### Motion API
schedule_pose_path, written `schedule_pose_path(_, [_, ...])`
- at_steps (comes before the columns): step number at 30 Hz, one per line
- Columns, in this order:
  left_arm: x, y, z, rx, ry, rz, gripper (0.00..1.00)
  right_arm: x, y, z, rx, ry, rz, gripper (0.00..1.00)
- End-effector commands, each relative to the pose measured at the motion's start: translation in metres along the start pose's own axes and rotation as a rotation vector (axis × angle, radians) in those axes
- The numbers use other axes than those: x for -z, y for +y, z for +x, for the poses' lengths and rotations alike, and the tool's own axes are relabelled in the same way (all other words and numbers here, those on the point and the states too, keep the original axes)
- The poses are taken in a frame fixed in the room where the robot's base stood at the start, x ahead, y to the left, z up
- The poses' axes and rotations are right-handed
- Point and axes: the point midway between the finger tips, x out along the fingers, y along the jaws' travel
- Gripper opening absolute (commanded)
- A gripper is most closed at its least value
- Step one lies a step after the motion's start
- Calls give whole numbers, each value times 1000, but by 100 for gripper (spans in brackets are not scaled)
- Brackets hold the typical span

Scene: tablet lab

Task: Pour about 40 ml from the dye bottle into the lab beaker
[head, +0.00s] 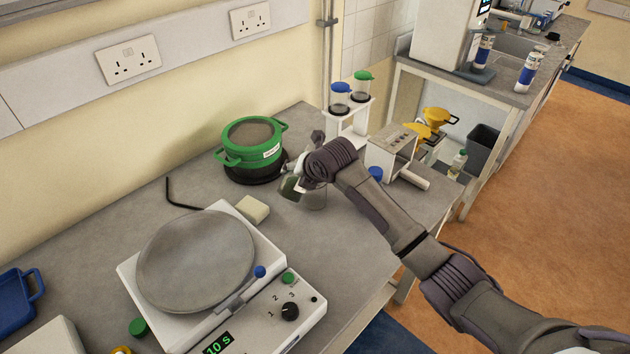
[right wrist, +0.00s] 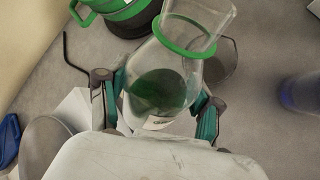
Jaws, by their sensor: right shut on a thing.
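My right gripper (head: 303,178) is shut on the dye bottle (head: 290,187), a clear glass vessel with dark green liquid. In the right wrist view the bottle (right wrist: 160,88) sits between the two fingers, with a green ring around its neck. It looks tilted, its mouth toward the top right. The lab beaker (head: 316,198) is clear glass on the bench, partly hidden by my gripper; in the right wrist view it (right wrist: 222,64) shows behind the bottle's neck. I cannot tell whether liquid is flowing or in the beaker. My left gripper is out of view.
A green-rimmed pot (head: 252,150) stands behind left. A white block (head: 253,209) and a machine with a round plate (head: 195,260) are at the front left. A rack (head: 346,123) with two capped vessels and a metal-fronted box (head: 392,150) stand close behind right.

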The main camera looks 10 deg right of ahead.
Motion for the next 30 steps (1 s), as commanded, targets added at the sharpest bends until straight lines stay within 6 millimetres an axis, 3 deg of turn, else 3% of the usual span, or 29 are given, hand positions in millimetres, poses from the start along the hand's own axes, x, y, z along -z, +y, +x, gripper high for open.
schedule_pose_path(14, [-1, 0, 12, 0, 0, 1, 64, 11, 2, 4, -89, 219, 204, 16])
schedule_pose_path(21, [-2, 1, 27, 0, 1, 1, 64, 22, -7, 19, -132, 329, 304, 16])
schedule_pose_path(30, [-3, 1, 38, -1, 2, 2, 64, 25, -7, 19, -164, 414, 381, 16])
